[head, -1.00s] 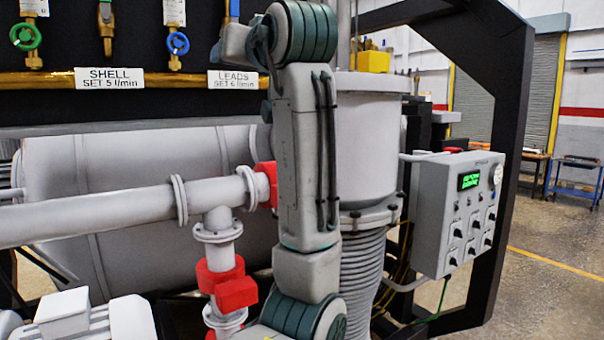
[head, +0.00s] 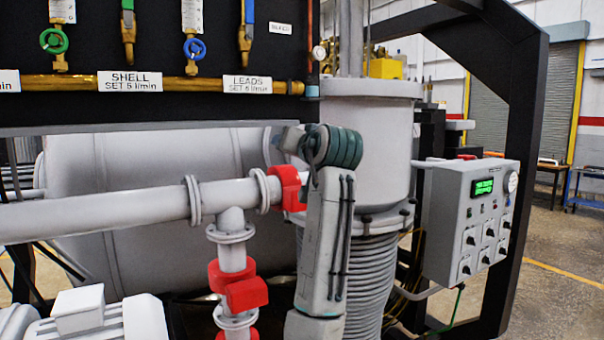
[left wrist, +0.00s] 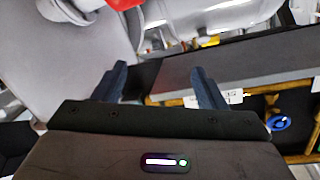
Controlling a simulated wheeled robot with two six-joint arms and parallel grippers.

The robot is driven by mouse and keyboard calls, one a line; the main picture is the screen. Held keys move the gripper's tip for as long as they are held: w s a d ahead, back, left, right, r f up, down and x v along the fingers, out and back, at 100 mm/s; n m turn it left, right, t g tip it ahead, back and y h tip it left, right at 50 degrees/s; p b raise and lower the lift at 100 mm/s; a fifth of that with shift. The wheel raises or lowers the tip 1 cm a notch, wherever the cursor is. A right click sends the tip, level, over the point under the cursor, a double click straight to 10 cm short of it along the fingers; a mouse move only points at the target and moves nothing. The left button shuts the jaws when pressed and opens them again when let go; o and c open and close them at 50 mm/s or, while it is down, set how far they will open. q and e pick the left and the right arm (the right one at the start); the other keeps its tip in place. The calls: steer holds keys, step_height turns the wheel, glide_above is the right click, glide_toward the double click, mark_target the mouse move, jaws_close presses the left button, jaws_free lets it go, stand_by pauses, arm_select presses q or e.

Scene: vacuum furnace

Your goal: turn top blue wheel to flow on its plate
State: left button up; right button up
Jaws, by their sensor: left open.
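The blue wheel (head: 194,49) sits on a brass valve on the black panel, left of centre at the top of the head view, with a white plate (head: 192,14) above it whose text is too small to read. It also shows at the right of the left wrist view (left wrist: 279,123). My left gripper (left wrist: 159,70) is open in the left wrist view, nothing between its fingers, the wheel off to its right and apart from it. In the head view one arm of mine stands right of the wheel; its gripper cannot be made out. My right gripper is not seen.
A green wheel (head: 54,41) is left of the blue one, with lever valves (head: 246,36) beside them. A brass pipe (head: 180,84) runs below, with SHELL (head: 130,81) and LEADS (head: 247,84) labels. A grey chamber (head: 365,145) and control box (head: 470,220) stand right.

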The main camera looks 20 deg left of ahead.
arm_select(q)
steer(key=w+f+m+h, duration=0.1)
steer(key=w+f, duration=0.2)
steer(key=f, duration=0.2)
steer(key=shift+d+f, duration=0.25)
